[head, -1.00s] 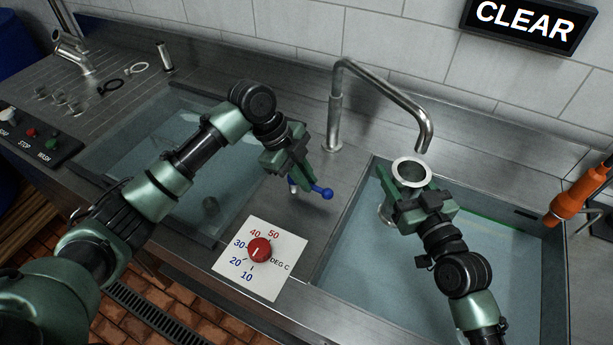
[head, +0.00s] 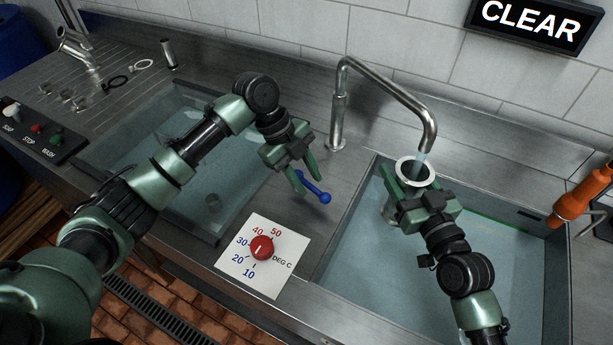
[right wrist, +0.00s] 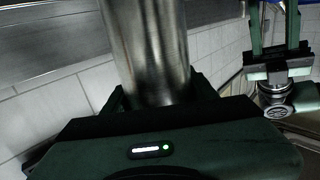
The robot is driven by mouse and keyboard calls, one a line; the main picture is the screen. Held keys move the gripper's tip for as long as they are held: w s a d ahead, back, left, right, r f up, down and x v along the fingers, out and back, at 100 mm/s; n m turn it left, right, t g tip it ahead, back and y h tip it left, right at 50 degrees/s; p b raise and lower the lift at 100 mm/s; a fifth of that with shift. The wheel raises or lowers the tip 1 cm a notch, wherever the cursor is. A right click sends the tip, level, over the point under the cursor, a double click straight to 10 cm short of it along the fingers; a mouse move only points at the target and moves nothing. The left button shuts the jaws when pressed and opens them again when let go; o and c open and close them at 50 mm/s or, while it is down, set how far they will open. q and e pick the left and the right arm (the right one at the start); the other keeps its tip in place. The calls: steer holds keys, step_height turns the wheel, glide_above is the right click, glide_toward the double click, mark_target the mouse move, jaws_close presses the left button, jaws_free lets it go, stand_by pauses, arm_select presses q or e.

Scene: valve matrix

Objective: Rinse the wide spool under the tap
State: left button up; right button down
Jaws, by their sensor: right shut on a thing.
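The wide spool (head: 403,181) is a metal tube with a wide flanged rim, held below the spout of the tap (head: 343,95). A short stream of water (head: 422,160) runs from the spout toward the spool's open top. My right gripper (head: 408,186) is shut on the spool, above the right basin. In the right wrist view the spool's shiny body (right wrist: 148,50) stands between the fingers. My left gripper (head: 308,186) is open, its fingers spread beside the tap's blue lever (head: 313,188); contact cannot be told.
The right basin (head: 500,270) and left basin (head: 150,135) hold water. A red temperature dial (head: 262,247) sits on a white plate at the front. An orange handle (head: 580,197) stands at the right. Small rings and fittings lie on the drainboard (head: 115,75) at the back left.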

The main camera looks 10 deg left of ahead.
arm_select(q)
steer(key=v, duration=1.2)
stand_by(0.5)
